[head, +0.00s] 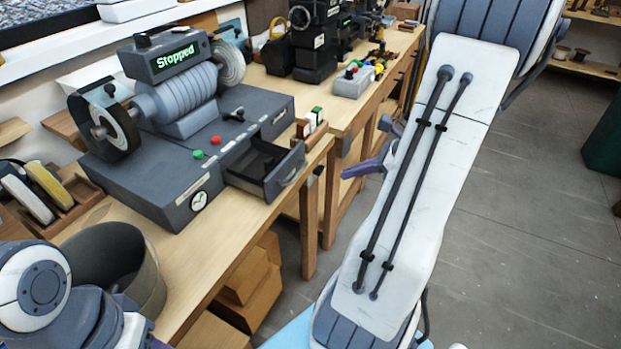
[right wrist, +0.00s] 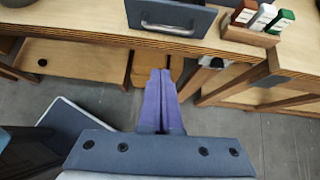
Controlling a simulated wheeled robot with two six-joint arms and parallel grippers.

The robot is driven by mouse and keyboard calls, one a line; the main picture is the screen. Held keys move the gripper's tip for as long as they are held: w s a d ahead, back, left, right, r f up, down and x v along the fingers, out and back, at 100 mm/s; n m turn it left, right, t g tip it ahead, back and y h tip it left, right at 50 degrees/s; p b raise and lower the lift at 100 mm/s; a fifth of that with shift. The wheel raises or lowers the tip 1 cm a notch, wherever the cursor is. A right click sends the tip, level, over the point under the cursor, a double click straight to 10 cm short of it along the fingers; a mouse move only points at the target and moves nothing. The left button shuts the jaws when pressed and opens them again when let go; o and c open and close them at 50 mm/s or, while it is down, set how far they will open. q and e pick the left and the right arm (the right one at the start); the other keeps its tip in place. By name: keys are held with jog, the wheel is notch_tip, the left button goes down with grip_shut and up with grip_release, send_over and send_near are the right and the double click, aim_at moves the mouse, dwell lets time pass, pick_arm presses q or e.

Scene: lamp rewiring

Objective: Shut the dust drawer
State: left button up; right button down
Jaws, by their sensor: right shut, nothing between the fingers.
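The dust drawer (head: 285,178) sticks out of the right side of the dark grey grinder base (head: 150,180), with a light bar handle on its front. Its dark inside shows from above. The drawer front also shows at the top of the right wrist view (right wrist: 165,16). My right gripper (head: 347,172) has purple fingers, pressed together and empty. It is off the bench edge, to the right of the drawer front and apart from it. In the right wrist view its fingertips (right wrist: 160,72) point towards the drawer. My left gripper is not in view.
The grinder's display (head: 175,55) reads "Stopped". A small holder with coloured sticks (head: 312,122) stands on the bench just behind the drawer. A grey bucket (head: 118,265) is at the front left. Cardboard boxes (head: 250,290) are under the bench. Open floor lies right of the bench.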

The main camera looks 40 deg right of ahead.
jog(key=w+r+x, duration=0.2)
jog(key=x, duration=1)
jog(key=shift+m+p, duration=0.3)
jog(key=shift+p, duration=0.15)
jog(key=shift+d, duration=0.1)
